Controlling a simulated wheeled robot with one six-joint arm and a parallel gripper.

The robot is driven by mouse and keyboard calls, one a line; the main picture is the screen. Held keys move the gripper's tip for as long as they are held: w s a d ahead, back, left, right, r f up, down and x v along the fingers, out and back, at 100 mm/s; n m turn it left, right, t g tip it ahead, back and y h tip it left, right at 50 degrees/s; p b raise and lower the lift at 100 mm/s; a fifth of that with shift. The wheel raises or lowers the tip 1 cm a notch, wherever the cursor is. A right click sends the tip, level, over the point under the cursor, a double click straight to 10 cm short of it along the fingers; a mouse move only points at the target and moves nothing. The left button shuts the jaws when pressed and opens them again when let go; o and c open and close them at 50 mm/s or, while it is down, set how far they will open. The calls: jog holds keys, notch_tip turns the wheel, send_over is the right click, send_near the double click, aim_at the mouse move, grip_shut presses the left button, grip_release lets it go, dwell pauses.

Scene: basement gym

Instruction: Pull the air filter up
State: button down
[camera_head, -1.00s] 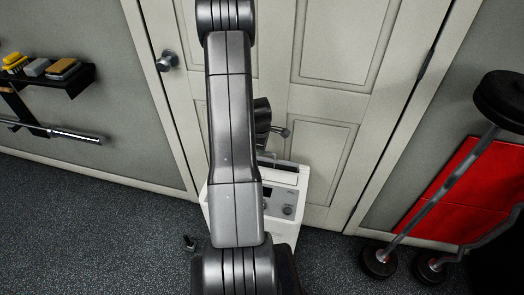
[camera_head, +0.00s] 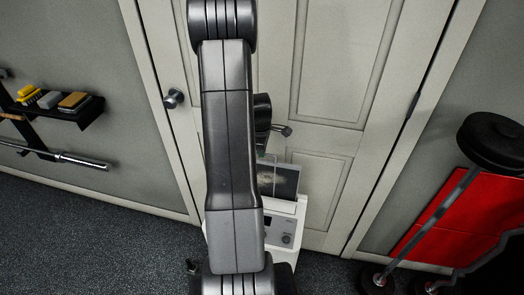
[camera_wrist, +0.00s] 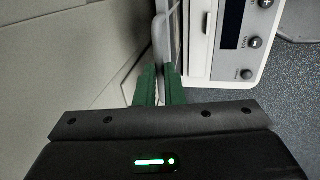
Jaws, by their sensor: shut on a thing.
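The white machine (camera_head: 283,240) with a dark display and knobs stands on the floor in front of the door. The air filter (camera_head: 280,180), a flat grey panel with a light edge, stands up out of the slot in its top. My arm hides the left part of both. In the wrist view the machine's control face (camera_wrist: 232,45) is at the upper right. My gripper (camera_wrist: 163,75) has its green fingers closed on the filter's thin grey edge (camera_wrist: 159,38).
A white door (camera_head: 330,110) with a round knob (camera_head: 174,98) is close behind the machine. A wall shelf (camera_head: 65,112) and a bar are at left. A barbell (camera_head: 440,215) and red panels (camera_head: 480,220) are at right. Dark floor at left is mostly clear.

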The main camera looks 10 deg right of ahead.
jog(key=c, duration=1.5)
grip_release()
jog(key=r, duration=0.4)
jog(key=s+r, duration=0.1)
jog(key=r, duration=0.4)
jog(key=s+a+r, duration=0.1)
jog(key=r, duration=0.3)
jog(key=shift+s+r+b, duration=0.25)
jog(key=shift+b, duration=0.15)
jog(key=f, duration=0.4)
jog(key=w+f, duration=0.1)
jog(key=f, duration=0.4)
jog(key=w+d+f, duration=0.1)
jog(key=f, duration=0.3)
jog(key=shift+w+f+p, duration=0.25)
jog(key=shift+f+p, duration=0.05)
jog(key=shift+p, duration=0.1)
jog(key=shift+r, duration=0.15)
